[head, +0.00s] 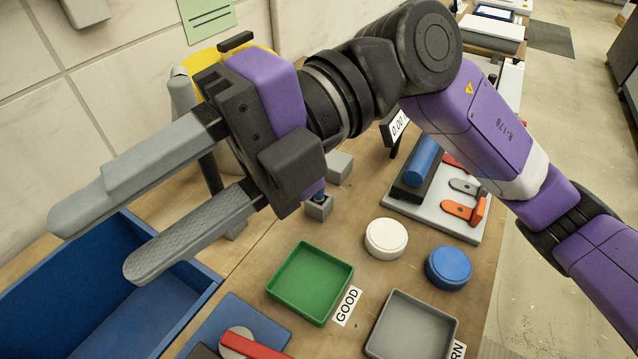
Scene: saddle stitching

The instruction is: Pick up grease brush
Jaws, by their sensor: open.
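My gripper (102,240) is open and empty, with its two long grey fingers apart, at the left of the head view. The fingers point left, and their tips are over the blue bin. I cannot make out a grease brush with certainty. A small grey block (319,209) with a dark blue piece standing in it sits on the table just below my wrist. My gripper hides part of the table behind it. A red strip (254,347) lies over a pale round piece at the bottom edge, partly cut off.
A blue bin (190,279) stands at the left. A green tray (309,283) marked GOOD, a grey tray (411,328), a white round tin (386,239) and a blue round tin (449,268) are on the table. A pale board (463,224) holds several tools. A wall stands behind.

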